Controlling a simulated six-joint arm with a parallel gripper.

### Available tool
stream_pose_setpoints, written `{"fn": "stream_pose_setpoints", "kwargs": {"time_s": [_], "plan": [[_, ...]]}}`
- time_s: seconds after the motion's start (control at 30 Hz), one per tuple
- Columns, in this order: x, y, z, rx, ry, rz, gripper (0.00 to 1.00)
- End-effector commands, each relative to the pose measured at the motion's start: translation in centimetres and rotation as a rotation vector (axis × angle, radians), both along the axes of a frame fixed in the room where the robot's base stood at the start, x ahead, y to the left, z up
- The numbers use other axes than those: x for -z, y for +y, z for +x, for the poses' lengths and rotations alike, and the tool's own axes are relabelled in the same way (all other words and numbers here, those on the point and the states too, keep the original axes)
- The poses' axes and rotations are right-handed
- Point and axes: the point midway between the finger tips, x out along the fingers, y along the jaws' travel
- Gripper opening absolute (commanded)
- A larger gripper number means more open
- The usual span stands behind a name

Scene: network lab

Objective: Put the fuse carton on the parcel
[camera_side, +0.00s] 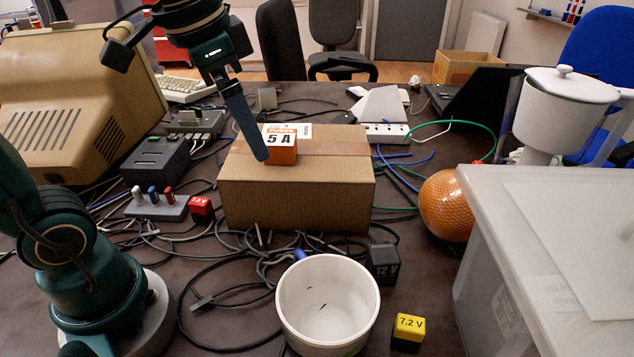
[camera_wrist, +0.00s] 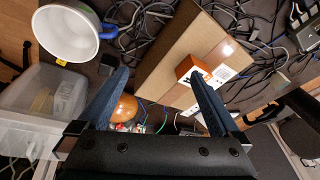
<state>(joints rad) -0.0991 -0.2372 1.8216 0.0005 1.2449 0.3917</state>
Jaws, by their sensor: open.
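The fuse carton (camera_side: 282,156), a small orange box with a white label reading 5 A, sits on top of the parcel (camera_side: 300,200), a brown taped cardboard box. In the wrist view the carton (camera_wrist: 190,67) shows on the parcel (camera_wrist: 165,65), near the tip of the right finger. My gripper (camera_side: 262,157) is above the parcel, with a blue finger just left of the carton in the side view. In the wrist view my gripper (camera_wrist: 162,80) has its two fingers wide apart with nothing held between them. The side view does not show the second finger clearly.
A white pot (camera_side: 328,300), a black 12 V block (camera_side: 383,263) and a yellow 7.2 V block (camera_side: 408,331) stand in front of the parcel. An orange ball (camera_side: 447,206) and a translucent bin (camera_side: 540,270) are at right. Cables cover much of the table.

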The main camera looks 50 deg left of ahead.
Motion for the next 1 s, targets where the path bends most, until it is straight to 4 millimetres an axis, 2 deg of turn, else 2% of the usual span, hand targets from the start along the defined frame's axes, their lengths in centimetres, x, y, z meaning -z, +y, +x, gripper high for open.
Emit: {"fn": "stream_pose_setpoints", "kwargs": {"time_s": [0.03,0.2,0.4,0.57,1.0], "plan": [[0.6,-0.5,-1.4,-0.033,-0.03,-0.015,1.0],[3.1,-1.6,-4.8,-0.156,-0.117,-0.076,1.0],[5.5,-2.2,-7.0,-0.242,-0.175,-0.131,1.0],[6.1,-2.3,-7.4,-0.263,-0.186,-0.146,1.0],[6.1,-2.3,-7.4,-0.263,-0.184,-0.145,1.0]]}}
